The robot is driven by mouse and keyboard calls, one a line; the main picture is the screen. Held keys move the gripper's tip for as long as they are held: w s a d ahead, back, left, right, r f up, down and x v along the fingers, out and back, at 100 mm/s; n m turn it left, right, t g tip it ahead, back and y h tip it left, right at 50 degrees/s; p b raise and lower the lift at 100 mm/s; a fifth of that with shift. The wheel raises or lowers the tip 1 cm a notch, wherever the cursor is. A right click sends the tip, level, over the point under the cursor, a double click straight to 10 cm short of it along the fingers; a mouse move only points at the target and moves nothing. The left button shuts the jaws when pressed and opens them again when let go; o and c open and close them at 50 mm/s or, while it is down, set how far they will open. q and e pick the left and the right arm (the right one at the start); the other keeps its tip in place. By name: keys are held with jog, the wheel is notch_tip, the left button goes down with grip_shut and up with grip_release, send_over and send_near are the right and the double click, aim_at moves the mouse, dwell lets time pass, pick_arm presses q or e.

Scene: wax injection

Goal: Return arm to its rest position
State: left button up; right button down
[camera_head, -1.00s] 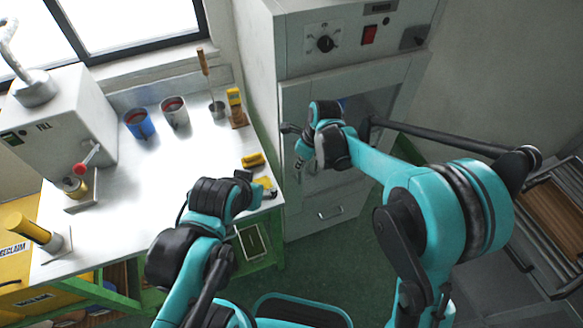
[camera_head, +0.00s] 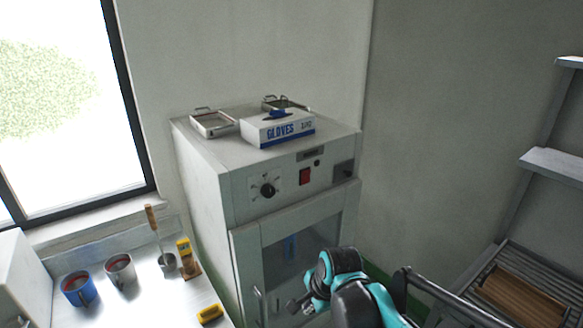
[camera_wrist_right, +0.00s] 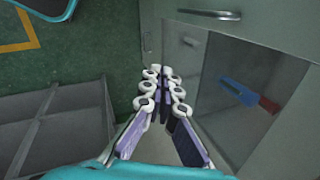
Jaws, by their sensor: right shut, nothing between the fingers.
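My right gripper (camera_head: 297,306) is at the lower middle of the head view, in front of the glazed door of the grey cabinet (camera_head: 205,185). In the right wrist view its fingers (camera_wrist_right: 161,74) are together with nothing between them. They look apart from the cabinet door (camera_wrist_right: 185,70), which is to their right. My right arm (camera_head: 350,285) comes in from the bottom edge. My left gripper is not in view.
A glove box (camera_head: 278,130) and metal trays (camera_head: 213,123) sit on the cabinet. A steel bench (camera_head: 150,300) at lower left holds a blue mug (camera_head: 79,289), a grey mug (camera_head: 120,270) and yellow items. A rack (camera_head: 520,290) stands at right. Green floor (camera_wrist_right: 70,60) shows beside the cabinet.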

pick_arm(q)
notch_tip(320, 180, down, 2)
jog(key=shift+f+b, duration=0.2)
jog(key=shift+b, duration=0.85)
pick_arm(e)
jog(key=s+d+f+n+t+h, duration=0.1)
jog(key=s+d+n+t+h, duration=0.1)
jog(key=s+d+n, duration=1.1)
jog(key=shift+d+f+t, duration=0.25)
jog(key=shift+t, duration=0.55)
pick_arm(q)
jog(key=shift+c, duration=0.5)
